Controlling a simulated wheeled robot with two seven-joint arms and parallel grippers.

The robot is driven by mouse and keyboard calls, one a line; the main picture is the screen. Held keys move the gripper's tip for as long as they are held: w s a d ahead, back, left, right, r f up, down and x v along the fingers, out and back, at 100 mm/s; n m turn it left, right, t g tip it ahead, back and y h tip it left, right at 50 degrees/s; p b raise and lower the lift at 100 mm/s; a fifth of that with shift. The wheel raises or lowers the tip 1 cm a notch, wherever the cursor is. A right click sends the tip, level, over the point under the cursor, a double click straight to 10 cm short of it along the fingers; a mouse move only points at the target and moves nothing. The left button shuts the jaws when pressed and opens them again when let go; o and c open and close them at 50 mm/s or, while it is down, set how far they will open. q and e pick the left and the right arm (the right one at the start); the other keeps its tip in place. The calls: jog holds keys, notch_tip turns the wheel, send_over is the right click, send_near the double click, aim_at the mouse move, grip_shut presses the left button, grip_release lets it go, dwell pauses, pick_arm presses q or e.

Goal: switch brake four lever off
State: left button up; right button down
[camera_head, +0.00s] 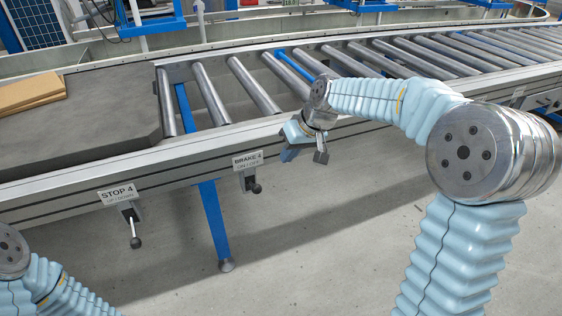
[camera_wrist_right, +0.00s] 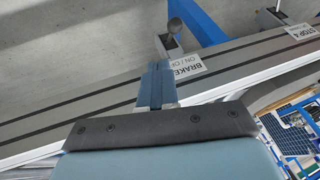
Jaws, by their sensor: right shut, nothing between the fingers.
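The brake four lever (camera_head: 256,188) is a short lever with a dark knob. It hangs under the BRAKE 4 ON / OFF sign (camera_head: 248,160) on the conveyor's front rail. In the right wrist view the lever (camera_wrist_right: 175,27) shows just beyond my fingertips, with its sign (camera_wrist_right: 187,67) beside them. My right gripper (camera_head: 287,156) is shut and empty, to the right of the lever and apart from it in the head view. Its blue fingers (camera_wrist_right: 158,68) lie together in the wrist view. My left gripper is out of view; only part of my left arm shows at lower left.
The STOP 4 sign (camera_head: 118,194) and its lever (camera_head: 134,232) are on the rail left of the brake lever. A blue conveyor leg (camera_head: 214,222) stands between them. Rollers (camera_head: 257,84) and a grey plate (camera_head: 85,118) lie above. The floor in front is clear.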

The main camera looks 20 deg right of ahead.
jog(key=b, duration=0.1)
send_near(255, 188)
notch_tip(255, 188, down, 4)
jog(key=w+d, duration=0.3)
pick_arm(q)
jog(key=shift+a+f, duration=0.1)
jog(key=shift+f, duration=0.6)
pick_arm(e)
jog(key=shift+a+f, duration=0.55)
jog(key=shift+a, duration=0.2)
jog(key=shift+a+f, duration=0.55)
jog(key=shift+a, duration=0.15)
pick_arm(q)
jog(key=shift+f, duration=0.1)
pick_arm(e)
jog(key=shift+w, duration=0.1)
